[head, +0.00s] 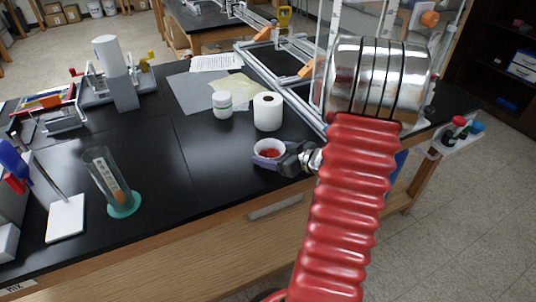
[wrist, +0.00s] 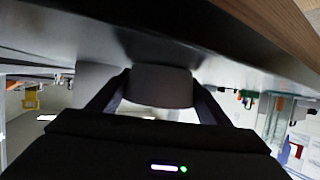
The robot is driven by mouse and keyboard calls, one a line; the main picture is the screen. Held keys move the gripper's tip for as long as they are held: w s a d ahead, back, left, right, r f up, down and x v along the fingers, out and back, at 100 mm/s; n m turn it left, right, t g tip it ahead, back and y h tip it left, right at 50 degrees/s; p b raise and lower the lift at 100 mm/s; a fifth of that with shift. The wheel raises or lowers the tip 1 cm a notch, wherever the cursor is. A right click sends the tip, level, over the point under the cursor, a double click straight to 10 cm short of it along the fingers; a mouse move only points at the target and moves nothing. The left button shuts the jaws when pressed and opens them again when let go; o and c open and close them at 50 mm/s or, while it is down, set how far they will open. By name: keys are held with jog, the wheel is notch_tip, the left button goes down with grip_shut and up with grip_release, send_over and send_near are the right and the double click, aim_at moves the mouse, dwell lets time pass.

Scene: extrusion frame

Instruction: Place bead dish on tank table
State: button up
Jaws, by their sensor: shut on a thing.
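The bead dish (head: 268,147) is a small white round dish with red beads inside, and it looks upright. My gripper (head: 267,158) is shut on it, with a dark finger along its near side. No tank is clearly identifiable, as my red arm covers part of the right side.
A white paper roll (head: 268,111) and a white lidded jar (head: 222,104) stand just behind the dish. A graduated cylinder (head: 108,180) stands at left on a teal base. A metal frame (head: 285,65) lies behind. The table's middle is clear.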

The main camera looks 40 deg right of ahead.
jog(key=shift+f, duration=0.15)
jog(key=o, duration=1)
jog(key=shift+o, duration=0.2)
jog(key=shift+r, duration=0.2)
jog(key=v, duration=1.2)
